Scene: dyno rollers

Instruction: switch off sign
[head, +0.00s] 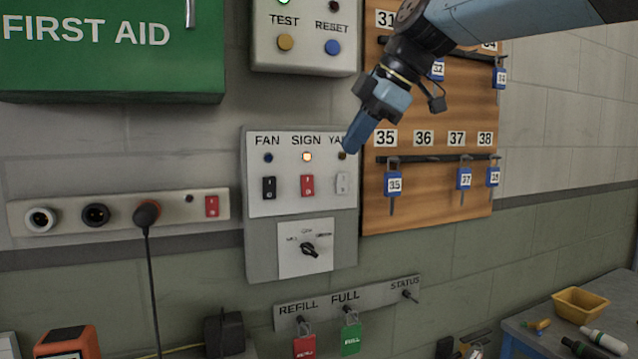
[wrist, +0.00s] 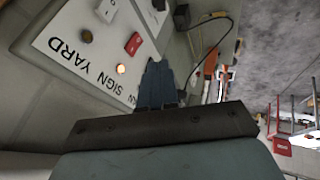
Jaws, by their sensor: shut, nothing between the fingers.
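The SIGN switch (head: 307,186) is a red rocker in the middle of the grey switch panel (head: 262,238). The amber lamp (head: 307,157) above it is lit. In the wrist view the red SIGN switch (wrist: 133,43) and its lit lamp (wrist: 121,69) lie just left of my fingers. My gripper (head: 351,146) is shut and empty. In the head view it hangs in front of the panel's upper right, covering part of the YARD label. The closed fingertips also show in the wrist view (wrist: 159,66). I cannot tell how far they are from the panel.
The black FAN switch (head: 269,188) and white YARD switch (head: 342,184) flank the SIGN switch. A rotary knob (head: 309,249) sits below. A TEST/RESET box (head: 303,62) is above, a padlock board (head: 430,190) at right, and a socket strip (head: 70,216) at left.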

